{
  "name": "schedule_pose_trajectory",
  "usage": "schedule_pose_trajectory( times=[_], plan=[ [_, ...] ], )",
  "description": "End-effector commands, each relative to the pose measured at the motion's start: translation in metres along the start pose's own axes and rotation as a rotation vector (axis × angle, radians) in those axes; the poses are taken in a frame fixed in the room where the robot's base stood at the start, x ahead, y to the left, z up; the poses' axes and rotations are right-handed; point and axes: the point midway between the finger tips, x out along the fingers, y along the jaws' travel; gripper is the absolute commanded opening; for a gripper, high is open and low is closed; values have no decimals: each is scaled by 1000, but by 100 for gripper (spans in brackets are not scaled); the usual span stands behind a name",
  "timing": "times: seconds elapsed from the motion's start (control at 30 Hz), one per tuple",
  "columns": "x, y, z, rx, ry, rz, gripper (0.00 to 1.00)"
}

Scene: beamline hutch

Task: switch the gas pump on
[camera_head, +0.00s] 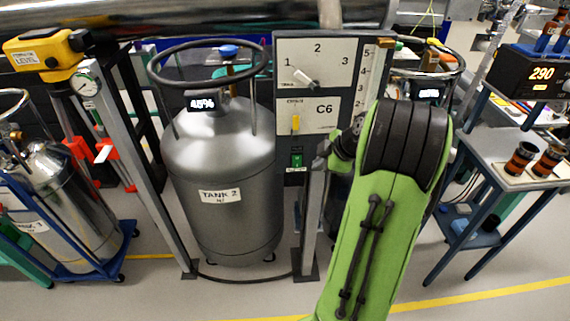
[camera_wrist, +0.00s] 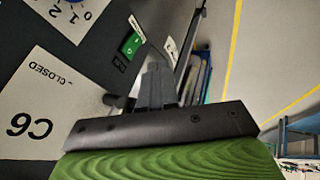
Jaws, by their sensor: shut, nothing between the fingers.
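A small green rocker switch (camera_head: 296,160) sits low on the dark panel, below the C6 plate. In the wrist view the green switch (camera_wrist: 131,43) shows near the top centre, with white labels beside it. Whether it is on or off cannot be told. My gripper (camera_head: 321,160) is just right of the switch in the head view, partly hidden by my wrist. In the wrist view my gripper (camera_wrist: 156,72) is shut and empty, its fingertips close below and right of the switch. Contact with the switch cannot be told.
The C6 plate (camera_head: 309,116) with a yellow lever and a numbered dial plate (camera_head: 316,63) are above the switch. A grey tank (camera_head: 222,160) stands left. A metal post (camera_head: 313,225) stands below the panel. A side table (camera_head: 509,176) is right. Floor is clear in front.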

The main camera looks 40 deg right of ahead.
Motion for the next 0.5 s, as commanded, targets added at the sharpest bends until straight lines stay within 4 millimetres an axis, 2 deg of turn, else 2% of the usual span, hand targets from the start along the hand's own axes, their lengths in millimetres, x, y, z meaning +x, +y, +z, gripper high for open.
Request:
schedule_pose_trajectory(
  times=[0.13, 0.23, 0.5],
  plan=[
    [1, 0, -1, 1, 0, -2, 0],
    [9, -1, -1, 1, 1, -5, 0],
    [66, -2, -1, 2, 2, -7, 0]
  ],
)
